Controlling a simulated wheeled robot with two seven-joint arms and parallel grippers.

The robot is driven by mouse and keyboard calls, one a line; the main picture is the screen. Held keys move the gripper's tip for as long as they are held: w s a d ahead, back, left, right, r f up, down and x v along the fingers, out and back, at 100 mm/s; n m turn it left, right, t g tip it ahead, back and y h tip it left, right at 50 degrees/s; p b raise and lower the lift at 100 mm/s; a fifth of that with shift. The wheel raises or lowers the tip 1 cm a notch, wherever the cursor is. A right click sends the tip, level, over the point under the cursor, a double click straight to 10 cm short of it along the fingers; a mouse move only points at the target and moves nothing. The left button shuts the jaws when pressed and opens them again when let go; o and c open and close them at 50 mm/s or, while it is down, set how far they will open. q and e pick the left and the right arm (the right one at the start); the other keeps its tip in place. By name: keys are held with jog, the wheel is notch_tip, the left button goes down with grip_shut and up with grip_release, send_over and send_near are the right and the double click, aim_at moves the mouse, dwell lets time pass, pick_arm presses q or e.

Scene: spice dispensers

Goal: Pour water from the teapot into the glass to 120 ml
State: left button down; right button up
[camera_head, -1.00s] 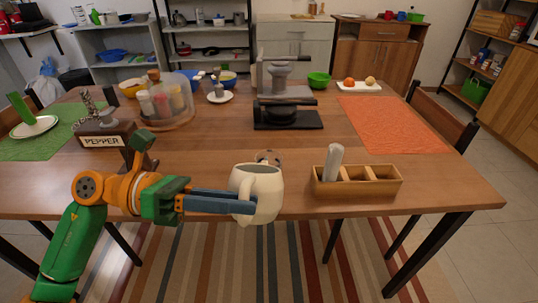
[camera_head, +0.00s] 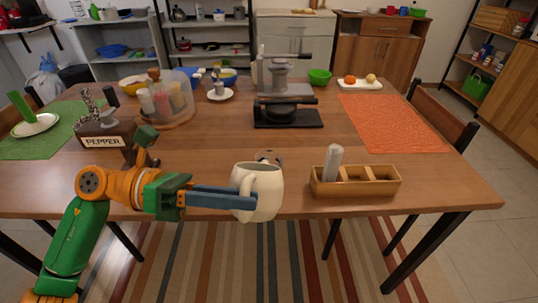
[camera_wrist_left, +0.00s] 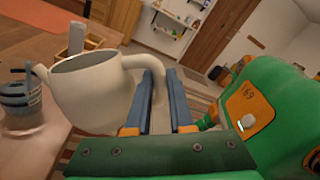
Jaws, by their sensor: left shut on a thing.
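The teapot (camera_head: 263,192) is cream-coloured and open at the top, in front of the table's near edge in the head view. My left gripper (camera_head: 246,204) is shut on its handle. In the wrist view the teapot (camera_wrist_left: 92,95) looks roughly upright, with its handle between the fingers (camera_wrist_left: 160,100) and its spout on the left. The glass (camera_wrist_left: 20,100), clear with dark bands, stands on the table beside the spout. In the head view only the rim of the glass (camera_head: 267,156) shows behind the teapot. No pouring stream shows, and the water level cannot be read. My right gripper is out of view.
A wooden divided box (camera_head: 356,187) with a grey cylinder in it stands right of the teapot. A black press-like device (camera_head: 288,115) stands behind. A pepper box (camera_head: 103,135) is at left, near my arm. The table between is clear.

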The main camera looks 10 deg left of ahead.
pick_arm(q)
jog(key=shift+w+r+n+p, duration=0.3)
jog(key=shift+w+r+p, duration=0.2)
jog(key=shift+p, duration=0.25)
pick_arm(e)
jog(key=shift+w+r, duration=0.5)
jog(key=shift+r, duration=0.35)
